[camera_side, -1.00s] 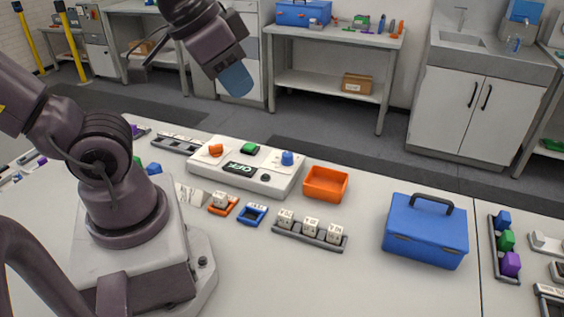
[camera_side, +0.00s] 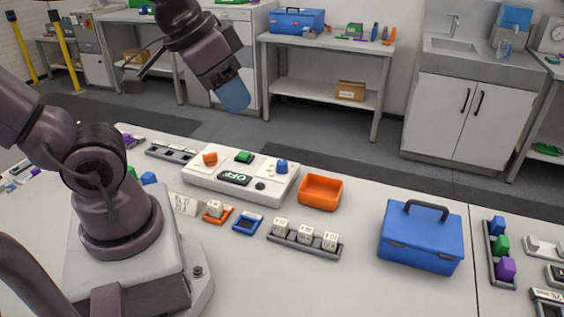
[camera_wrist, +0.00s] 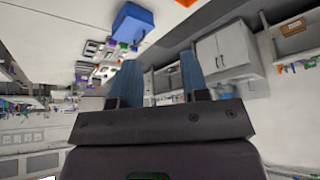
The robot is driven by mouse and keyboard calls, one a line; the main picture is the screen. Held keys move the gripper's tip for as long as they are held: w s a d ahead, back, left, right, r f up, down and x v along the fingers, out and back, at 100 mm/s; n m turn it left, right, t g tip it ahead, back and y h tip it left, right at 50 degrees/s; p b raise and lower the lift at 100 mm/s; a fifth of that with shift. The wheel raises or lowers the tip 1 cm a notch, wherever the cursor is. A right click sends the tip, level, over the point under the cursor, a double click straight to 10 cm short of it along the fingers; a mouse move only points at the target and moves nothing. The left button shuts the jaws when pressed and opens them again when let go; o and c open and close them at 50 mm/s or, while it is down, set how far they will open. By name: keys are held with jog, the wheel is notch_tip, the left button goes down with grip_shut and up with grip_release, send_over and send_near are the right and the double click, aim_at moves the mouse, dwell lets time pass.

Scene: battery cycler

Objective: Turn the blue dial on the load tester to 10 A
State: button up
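The load tester (camera_side: 213,183) is a low white box on the bench in the side view. Its blue dial (camera_side: 281,166) is on the right of its top. Its dark display (camera_side: 234,178) reads OFF. An orange control (camera_side: 210,159) and a green one (camera_side: 244,157) are also on top. The dial's setting is too small to read. My gripper (camera_side: 234,97) is raised above and behind the tester, clear of the dial. In the wrist view my gripper (camera_wrist: 160,68) shows two blue fingers spread apart with nothing between them.
An orange tray (camera_side: 320,191) stands right of the tester. A rack of white blocks (camera_side: 303,237) and orange and blue holders are in front. A blue toolbox (camera_side: 421,235) stands farther right and shows in the wrist view (camera_wrist: 131,24).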

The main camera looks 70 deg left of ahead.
jog(key=shift+o, duration=1.1)
jog(key=w+a+f+g+y, duration=0.1)
jog(key=w+a+f+g, duration=0.3)
jog(key=a, duration=0.3)
jog(key=shift+w+f+n, duration=0.3)
jog(key=shift+w+f, duration=0.05)
jog(key=shift+f, duration=0.55)
jog(key=m+g+h, duration=0.1)
jog(key=m, duration=1.8)
send_near(282, 162)
notch_tip(282, 162, down, 10)
jog(key=shift+w+a+f, duration=0.1)
jog(key=shift+w, duration=0.05)
jog(key=c, duration=0.9)
